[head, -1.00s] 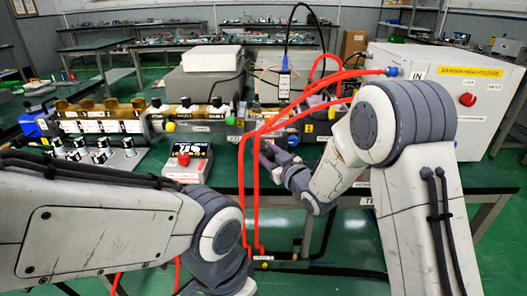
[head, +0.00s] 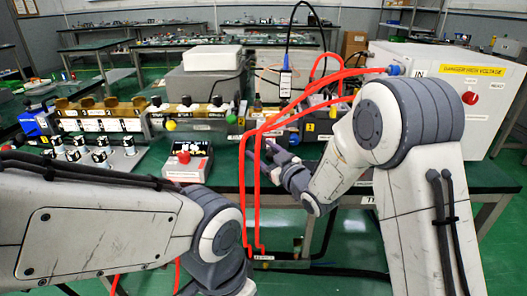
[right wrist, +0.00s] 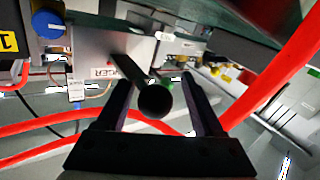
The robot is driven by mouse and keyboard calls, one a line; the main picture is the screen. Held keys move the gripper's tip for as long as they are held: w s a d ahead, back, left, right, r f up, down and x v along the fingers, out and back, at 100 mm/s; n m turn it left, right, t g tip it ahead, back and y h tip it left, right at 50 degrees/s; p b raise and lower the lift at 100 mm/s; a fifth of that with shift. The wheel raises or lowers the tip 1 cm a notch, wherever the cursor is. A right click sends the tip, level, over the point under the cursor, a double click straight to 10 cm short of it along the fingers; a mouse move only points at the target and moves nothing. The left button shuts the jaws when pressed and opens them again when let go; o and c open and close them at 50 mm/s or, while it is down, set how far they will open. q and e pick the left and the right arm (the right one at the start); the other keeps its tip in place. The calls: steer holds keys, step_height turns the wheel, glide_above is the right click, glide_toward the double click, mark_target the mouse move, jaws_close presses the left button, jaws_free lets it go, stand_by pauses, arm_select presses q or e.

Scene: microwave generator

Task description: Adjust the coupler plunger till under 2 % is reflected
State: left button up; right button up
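In the right wrist view, a dark round-ended rod (right wrist: 155,100), which looks like the coupler plunger, points toward the camera from a grey block (right wrist: 90,62) with a small label. My right gripper (right wrist: 155,84) is open, with one finger on each side of the rod and visible gaps between. In the head view my right gripper (head: 272,150) is at the bench front, beside the red hoses; the rod is hard to make out there. A small meter box (head: 187,160) with a red knob stands on the bench; its reading is not legible. My left gripper is not in view.
Red hoses (head: 246,195) hang over the bench front near my right gripper. A white high-voltage cabinet (head: 445,85) stands at the right. A waveguide row (head: 105,125) with several knobs runs along the left. A blue knob (right wrist: 48,23) shows in the right wrist view.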

steer(key=shift+d, duration=0.2)
steer(key=shift+s+d, duration=0.3)
steer(key=shift+s, duration=0.05)
steer(key=v, duration=0.9)
steer(key=shift+s, duration=0.25)
